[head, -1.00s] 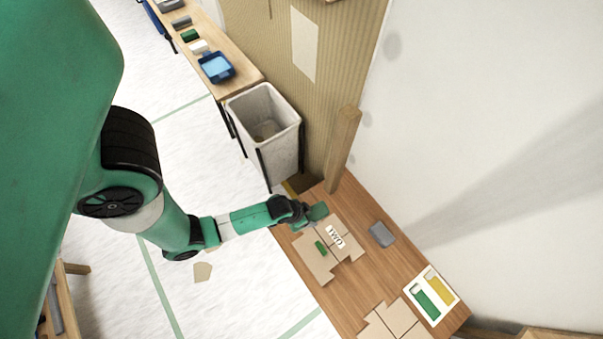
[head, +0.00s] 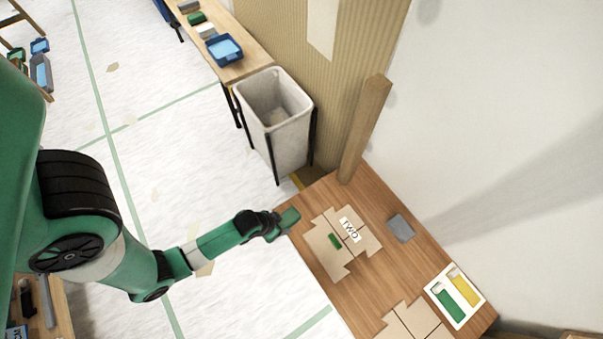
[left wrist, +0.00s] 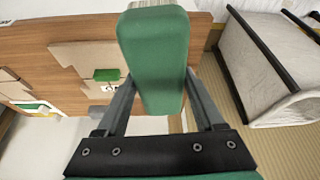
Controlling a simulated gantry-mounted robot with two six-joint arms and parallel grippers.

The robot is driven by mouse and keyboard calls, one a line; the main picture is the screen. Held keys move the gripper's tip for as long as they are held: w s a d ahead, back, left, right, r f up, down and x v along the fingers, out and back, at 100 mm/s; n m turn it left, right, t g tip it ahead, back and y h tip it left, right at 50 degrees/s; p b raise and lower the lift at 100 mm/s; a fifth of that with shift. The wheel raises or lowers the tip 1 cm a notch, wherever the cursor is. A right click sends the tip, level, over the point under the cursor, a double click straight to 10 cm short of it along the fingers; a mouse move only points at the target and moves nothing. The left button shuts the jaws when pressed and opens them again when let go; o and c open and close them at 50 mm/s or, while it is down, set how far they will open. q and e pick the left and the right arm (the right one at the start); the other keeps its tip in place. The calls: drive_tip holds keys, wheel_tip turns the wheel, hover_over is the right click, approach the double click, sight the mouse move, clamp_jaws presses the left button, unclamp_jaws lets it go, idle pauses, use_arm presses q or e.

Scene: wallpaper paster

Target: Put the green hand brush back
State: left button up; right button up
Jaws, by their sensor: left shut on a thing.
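My left gripper (head: 272,229) is shut on a green block-shaped thing, which looks like the green hand brush (head: 289,217). It holds the brush near the table's left edge in the head view. In the left wrist view the brush (left wrist: 155,55) fills the space between the fingers (left wrist: 160,100), and its bristles cannot be made out. A white board (head: 455,297) with a green shape and a yellow shape lies at the table's front right. My right gripper is not in view.
The wooden table (head: 345,290) holds cardboard-coloured pieces (head: 323,251), a small green block (head: 336,241), a white label (head: 350,229) and a grey block (head: 401,228). A wooden post (head: 364,130) stands at its far corner. A white bin (head: 275,115) stands beyond, beside a bench with a blue tray (head: 224,49).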

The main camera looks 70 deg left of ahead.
use_arm(q)
drive_tip(key=w+a+f+b, duration=0.2)
drive_tip(key=w+f, duration=0.1)
drive_tip(key=w+a+f+b, duration=0.6)
drive_tip(key=shift+w, duration=0.3)
drive_tip(key=shift+w+a, duration=0.1)
drive_tip(key=shift+w, duration=0.1)
drive_tip(key=b+x, duration=0.3)
drive_tip(key=shift+s+f, duration=0.25)
drive_tip(key=shift+f, duration=0.2)
drive_tip(key=shift+s+r, duration=0.1)
drive_tip(key=shift+f+b, duration=0.35)
drive_tip(key=shift+b, duration=0.05)
drive_tip(key=o, duration=1.4)
